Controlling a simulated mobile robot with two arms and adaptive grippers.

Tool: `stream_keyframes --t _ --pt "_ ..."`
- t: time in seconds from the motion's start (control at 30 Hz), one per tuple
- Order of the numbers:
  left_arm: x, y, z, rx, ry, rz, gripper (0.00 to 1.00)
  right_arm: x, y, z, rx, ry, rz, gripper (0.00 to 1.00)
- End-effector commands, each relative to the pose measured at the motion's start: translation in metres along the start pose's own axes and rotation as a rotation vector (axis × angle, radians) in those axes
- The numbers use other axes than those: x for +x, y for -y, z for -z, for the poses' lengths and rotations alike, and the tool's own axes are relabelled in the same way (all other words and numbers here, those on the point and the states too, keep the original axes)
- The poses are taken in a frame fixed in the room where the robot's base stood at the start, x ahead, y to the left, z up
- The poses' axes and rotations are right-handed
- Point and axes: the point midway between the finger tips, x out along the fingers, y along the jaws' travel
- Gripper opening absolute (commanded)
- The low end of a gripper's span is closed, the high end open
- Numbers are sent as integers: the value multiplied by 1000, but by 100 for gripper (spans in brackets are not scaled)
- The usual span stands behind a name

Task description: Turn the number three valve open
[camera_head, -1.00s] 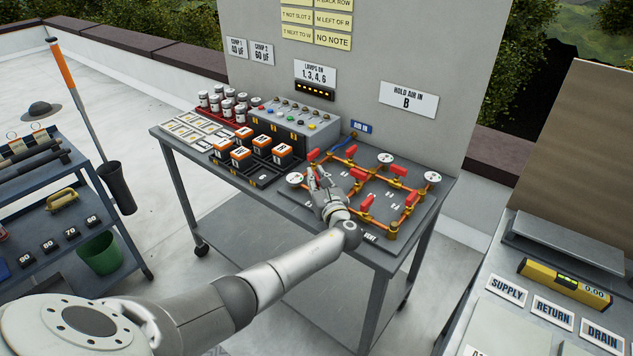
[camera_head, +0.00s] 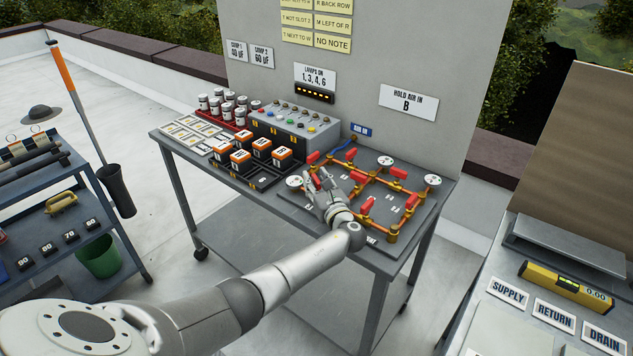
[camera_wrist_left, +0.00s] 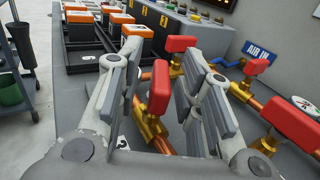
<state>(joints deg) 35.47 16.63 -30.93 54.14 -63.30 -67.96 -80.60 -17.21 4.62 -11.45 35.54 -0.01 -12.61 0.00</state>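Brass valves with red handles sit on orange pipework on a grey board (camera_head: 345,232) at the right of the table. My left gripper (camera_head: 318,178) is over the left part of this pipework, near the left gauge (camera_head: 294,181). In the left wrist view, my left gripper (camera_wrist_left: 163,70) is open. One upright red handle (camera_wrist_left: 160,88) on a brass valve (camera_wrist_left: 150,126) shows between its fingers, apart from both as far as I can see. A number by it is mostly hidden, so I cannot tell which valve it is. My right gripper is not in view.
Other red handles stand close by, one beyond (camera_wrist_left: 180,44) and one at the right (camera_wrist_left: 291,122). Orange-topped blocks (camera_head: 240,157) in a black rack and a grey lamp box (camera_head: 295,125) stand to the left. A grey panel (camera_head: 350,60) rises behind.

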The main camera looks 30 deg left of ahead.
Motion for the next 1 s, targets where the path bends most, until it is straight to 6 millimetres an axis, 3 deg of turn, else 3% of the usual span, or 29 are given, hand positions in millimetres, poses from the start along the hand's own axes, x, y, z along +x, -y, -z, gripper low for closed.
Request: stream_keyframes --t 0.27,0.8,1.0 --pt "-11 1 1 0 0 3 34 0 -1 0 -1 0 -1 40" --pt "-105 1 1 -1 -1 2 34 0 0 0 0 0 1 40" --pt "-119 0 0 0 -1 0 34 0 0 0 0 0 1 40"
